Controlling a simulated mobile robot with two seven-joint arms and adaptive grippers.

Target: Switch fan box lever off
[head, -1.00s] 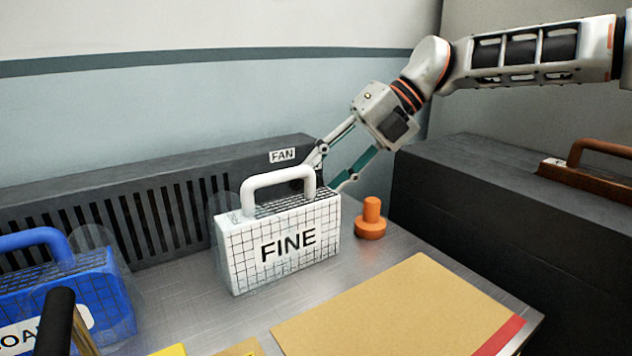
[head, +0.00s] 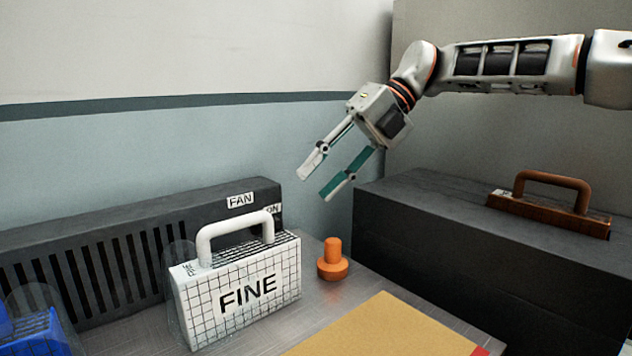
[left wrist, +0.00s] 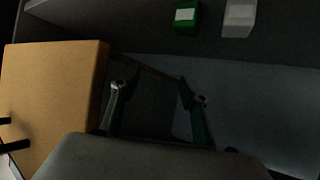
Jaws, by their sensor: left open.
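The fan box (head: 160,231) is a long dark grey slatted box against the back wall in the head view, with a FAN label (head: 240,200). An ON label (head: 273,209) shows at its right end, partly behind the white FINE module's handle. I cannot make out the lever; the module may hide it. My right gripper (head: 327,183) is open and empty, in the air above and right of the fan box's right end, apart from it. My left gripper (left wrist: 150,92) is open in the left wrist view, with nothing seen between its fingers.
The white FINE module (head: 238,291) stands before the fan box. An orange knob-shaped piece (head: 333,262) stands to its right. A black block (head: 470,250) bearing a brown handled piece (head: 550,208) is at right. A blue module (head: 35,335) is at lower left.

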